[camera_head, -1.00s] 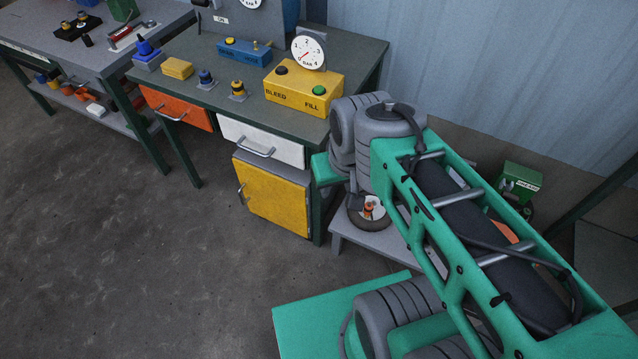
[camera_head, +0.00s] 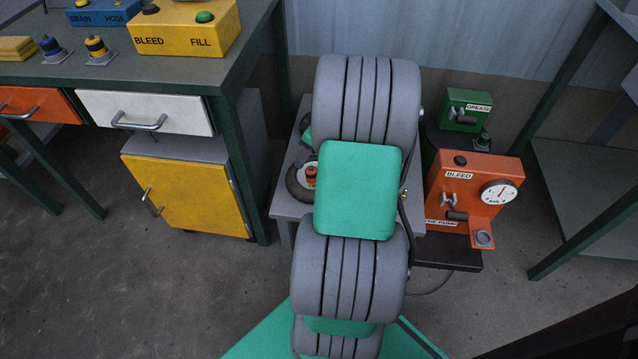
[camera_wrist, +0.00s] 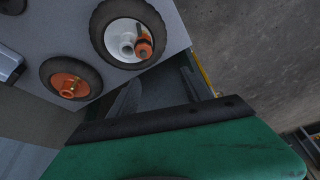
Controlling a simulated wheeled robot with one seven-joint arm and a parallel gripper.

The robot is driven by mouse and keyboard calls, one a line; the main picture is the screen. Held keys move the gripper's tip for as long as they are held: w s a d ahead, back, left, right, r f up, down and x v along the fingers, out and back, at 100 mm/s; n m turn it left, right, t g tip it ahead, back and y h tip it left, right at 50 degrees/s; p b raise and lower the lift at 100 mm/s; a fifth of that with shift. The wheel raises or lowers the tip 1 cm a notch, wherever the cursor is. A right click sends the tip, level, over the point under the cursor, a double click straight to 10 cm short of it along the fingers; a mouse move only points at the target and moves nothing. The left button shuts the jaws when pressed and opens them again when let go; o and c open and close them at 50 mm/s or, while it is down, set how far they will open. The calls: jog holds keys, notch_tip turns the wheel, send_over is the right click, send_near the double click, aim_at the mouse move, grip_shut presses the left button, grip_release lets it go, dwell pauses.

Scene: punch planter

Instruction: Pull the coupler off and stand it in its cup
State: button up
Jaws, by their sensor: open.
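The coupler (camera_wrist: 143,46), orange with a dark band, sits at the hub of a white-centred wheel in the wrist view. In the head view the coupler (camera_head: 311,176) shows just left of my arm. A small grey cup (camera_head: 483,238) stands on the front ledge of the orange pump, right of my arm; I see nothing in it.
The wheel (camera_head: 298,190) lies on a low grey bench (camera_head: 283,208). A second wheel (camera_wrist: 82,93) with an orange hub lies beside it in the wrist view. The orange pump (camera_head: 458,185) and green grease box (camera_head: 466,110) stand right. The yellow-doored cabinet (camera_head: 185,195) stands left.

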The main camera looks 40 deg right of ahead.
aim_at(310, 168)
jog(key=f+b, duration=0.1)
jog(key=f, duration=0.2)
jog(key=w+d+f+b, duration=0.1)
jog(key=f, duration=0.3)
jog(key=w+d+f+b, duration=0.1)
jog(key=f, duration=0.3)
jog(key=shift+b, duration=0.3)
jog(key=shift+c, duration=0.6)
grip_shut()
jog(key=shift+d, duration=0.1)
